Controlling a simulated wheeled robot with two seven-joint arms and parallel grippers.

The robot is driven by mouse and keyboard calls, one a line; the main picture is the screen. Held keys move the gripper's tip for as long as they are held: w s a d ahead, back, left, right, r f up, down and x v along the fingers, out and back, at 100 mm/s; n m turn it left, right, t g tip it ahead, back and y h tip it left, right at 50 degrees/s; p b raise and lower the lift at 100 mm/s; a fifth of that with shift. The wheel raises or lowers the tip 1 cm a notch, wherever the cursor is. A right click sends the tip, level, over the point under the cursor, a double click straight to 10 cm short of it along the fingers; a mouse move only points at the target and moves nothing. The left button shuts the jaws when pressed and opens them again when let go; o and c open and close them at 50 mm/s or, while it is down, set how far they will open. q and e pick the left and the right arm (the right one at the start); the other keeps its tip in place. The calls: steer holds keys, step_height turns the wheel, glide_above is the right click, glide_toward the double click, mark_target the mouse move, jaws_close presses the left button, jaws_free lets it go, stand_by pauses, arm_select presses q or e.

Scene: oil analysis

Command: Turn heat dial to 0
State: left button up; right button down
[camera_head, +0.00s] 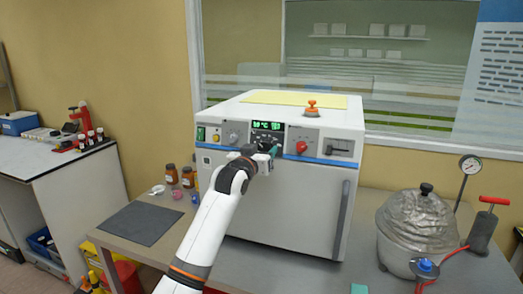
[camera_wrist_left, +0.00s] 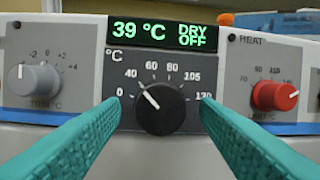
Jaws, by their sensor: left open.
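In the left wrist view, a black dial (camera_wrist_left: 160,109) sits on a dark panel with a °C scale from 0 to 130. Its white pointer line aims up and left, at about 40. My left gripper (camera_wrist_left: 158,104) is open, with one teal finger on each side of this dial and gaps between them. A red knob (camera_wrist_left: 275,97) under the word HEAT is at the right. In the head view my left gripper (camera_head: 268,150) is at the front panel of the white oven (camera_head: 270,195) and hides the black dial. My right gripper is not in view.
A green display (camera_wrist_left: 152,31) reads 39 °C and DRY OFF. A grey trim knob (camera_wrist_left: 36,80) is left of the dial. The oven stands on a grey table, with brown bottles (camera_head: 172,174) at its left and a foil-covered pot (camera_head: 415,225) at its right.

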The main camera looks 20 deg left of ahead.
arm_select(q)
steer(key=shift+w, duration=0.1)
steer(key=c, duration=1)
steer(key=shift+d+n, duration=0.1)
steer(key=shift+n, duration=0.3)
steer(key=n+y+p, duration=0.1)
steer(key=n+p, duration=0.1)
steer(key=n, duration=0.1)
steer(key=shift+d+r+n, duration=0.1)
steer(key=shift+n, duration=0.2)
steer(key=shift+n+y+p, duration=0.4)
steer(key=shift+n+p, duration=0.35)
steer(key=shift+n, duration=0.55)
steer(key=o, duration=1)
